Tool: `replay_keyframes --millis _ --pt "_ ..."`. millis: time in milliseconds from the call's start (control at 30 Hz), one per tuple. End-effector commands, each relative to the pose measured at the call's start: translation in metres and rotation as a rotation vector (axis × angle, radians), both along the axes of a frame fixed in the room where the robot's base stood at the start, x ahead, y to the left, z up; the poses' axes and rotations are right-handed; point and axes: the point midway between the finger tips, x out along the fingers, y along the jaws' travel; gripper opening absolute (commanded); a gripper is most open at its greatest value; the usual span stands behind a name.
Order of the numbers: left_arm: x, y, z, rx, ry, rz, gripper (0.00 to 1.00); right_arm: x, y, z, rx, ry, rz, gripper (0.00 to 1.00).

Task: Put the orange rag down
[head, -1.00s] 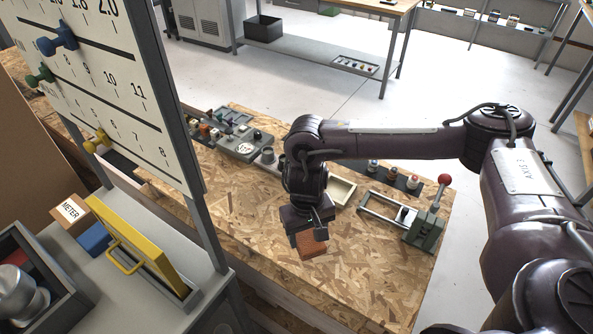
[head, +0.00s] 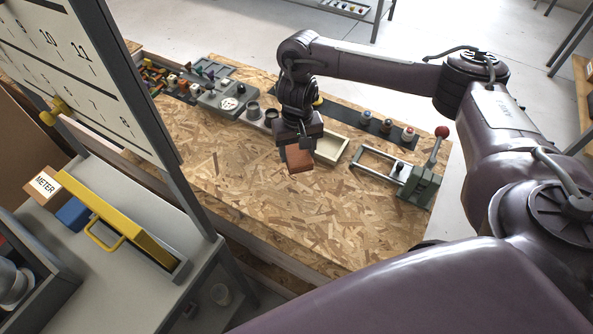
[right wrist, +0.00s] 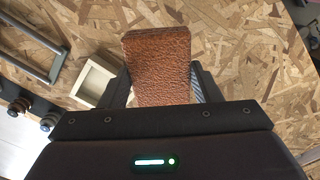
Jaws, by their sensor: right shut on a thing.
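The orange rag (head: 299,158) is a folded, textured orange-brown block in the head view. My right gripper (head: 298,150) is shut on it, over the wooden board table. In the right wrist view the rag (right wrist: 158,65) sits between the two fingers of the right gripper (right wrist: 162,88), sticking out past their tips. I cannot tell whether the rag touches the table (head: 245,190) or hangs just above it. My left gripper is not in view.
A cream tray (head: 331,148) stands just right of the rag. Grey cups and small parts (head: 221,98) line the back. The table's front middle is bare.

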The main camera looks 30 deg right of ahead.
Motion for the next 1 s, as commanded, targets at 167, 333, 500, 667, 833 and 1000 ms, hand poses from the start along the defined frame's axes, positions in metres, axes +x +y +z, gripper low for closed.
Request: replay_keyframes --millis 167,333,500,667,833,1000 --pt "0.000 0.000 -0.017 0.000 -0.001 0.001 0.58 0.000 0.001 -0.033 0.001 0.000 0.000 0.39" --pt "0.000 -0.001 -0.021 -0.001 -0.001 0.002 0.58 0.000 0.001 -0.042 0.001 -0.001 -0.001 0.39" --pt "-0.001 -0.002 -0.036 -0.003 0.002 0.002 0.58 -0.001 0.001 -0.068 0.000 0.002 -0.002 0.39" --pt "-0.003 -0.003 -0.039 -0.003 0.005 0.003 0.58 0.000 0.001 -0.075 0.001 -0.001 0.001 0.39" --pt "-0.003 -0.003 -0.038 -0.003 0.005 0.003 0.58 0.000 0.000 -0.073 0.000 -0.001 0.000 0.39" --pt "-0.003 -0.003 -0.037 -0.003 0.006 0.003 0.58 0.000 0.000 -0.076 0.000 -0.001 0.000 0.64"
